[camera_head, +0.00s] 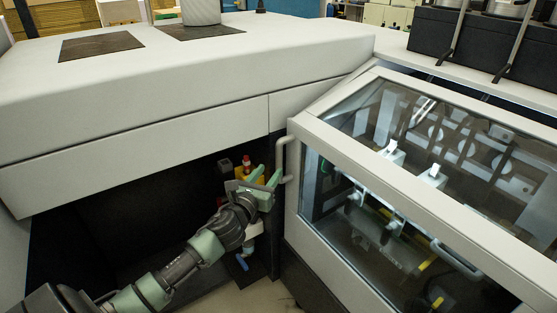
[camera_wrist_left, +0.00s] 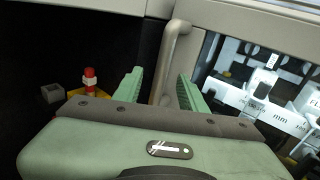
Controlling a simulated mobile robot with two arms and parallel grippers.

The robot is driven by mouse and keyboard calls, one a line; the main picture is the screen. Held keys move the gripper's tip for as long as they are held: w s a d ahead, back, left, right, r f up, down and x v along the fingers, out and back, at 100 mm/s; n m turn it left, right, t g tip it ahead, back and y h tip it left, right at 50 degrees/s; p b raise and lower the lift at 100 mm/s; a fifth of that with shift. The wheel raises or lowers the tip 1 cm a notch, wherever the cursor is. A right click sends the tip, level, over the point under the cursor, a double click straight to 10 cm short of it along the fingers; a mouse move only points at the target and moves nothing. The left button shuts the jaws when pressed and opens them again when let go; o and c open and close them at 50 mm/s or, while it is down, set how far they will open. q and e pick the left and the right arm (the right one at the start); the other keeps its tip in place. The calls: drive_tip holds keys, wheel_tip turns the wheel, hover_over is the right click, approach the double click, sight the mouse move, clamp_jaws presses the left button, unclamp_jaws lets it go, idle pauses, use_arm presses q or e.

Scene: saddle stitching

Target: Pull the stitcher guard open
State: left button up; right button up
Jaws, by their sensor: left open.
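The stitcher guard (camera_head: 330,143) is a pale frame with clear panes at the right of the head view, and it looks closed. Its pale bar handle (camera_head: 282,160) stands upright at the guard's left edge. My left gripper (camera_head: 267,175) is open just left of the handle's lower part. In the left wrist view, the handle (camera_wrist_left: 170,62) shows between the green fingertips of my left gripper (camera_wrist_left: 159,76), nearer the right finger. Whether the fingers reach around it or stop short, I cannot tell. My right gripper is not in view.
A long pale machine housing (camera_head: 180,90) overhangs a dark recess left of the guard. A red and yellow fitting (camera_head: 246,163) sits behind my left gripper; its red part also shows in the wrist view (camera_wrist_left: 90,80). Black units (camera_head: 455,40) stand behind the guard.

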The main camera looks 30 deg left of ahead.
sight(278, 158)
use_arm(q)
drive_tip(key=shift+w+r+m, duration=0.3)
drive_tip(key=shift+w+r, duration=0.3)
drive_tip(key=shift+r, duration=0.35)
drive_tip(key=x, duration=0.6)
drive_tip(key=shift+w+d+f, duration=0.1)
drive_tip(key=shift+w, duration=0.15)
clamp_jaws()
idle(0.4)
